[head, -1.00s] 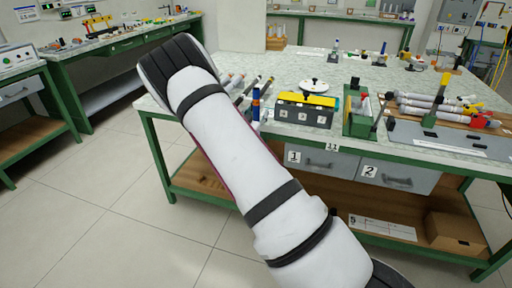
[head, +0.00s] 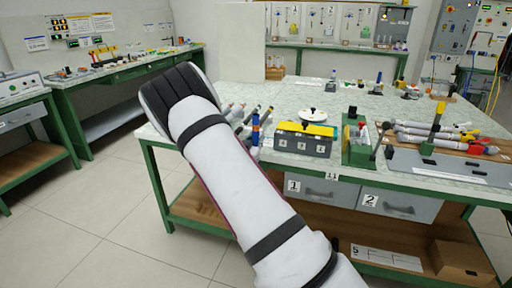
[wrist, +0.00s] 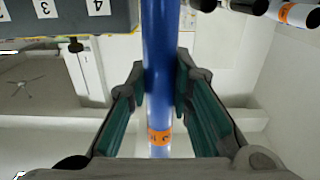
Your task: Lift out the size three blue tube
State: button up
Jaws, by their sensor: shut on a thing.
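A blue tube (wrist: 160,60) with an orange band (wrist: 159,137) runs down the middle of the wrist view. My gripper (wrist: 161,82) is shut on it, with one finger on each side. The band's marking is too blurred to read. In the head view the blue tube (head: 255,130) stands upright beside the table's near edge, left of the black box with the yellow top. My gripper is hidden behind my white arm in that view.
The dark box (head: 303,145) with numbered labels is close to the tube; it also shows in the wrist view (wrist: 65,15). Several other tubes (wrist: 258,6) lie close by at upper right there. A green stand (head: 358,150) is farther right on the table (head: 380,100).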

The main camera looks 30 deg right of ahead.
notch_tip(320, 180, up, 26)
jog(key=p, duration=0.4)
jog(key=shift+r, duration=0.15)
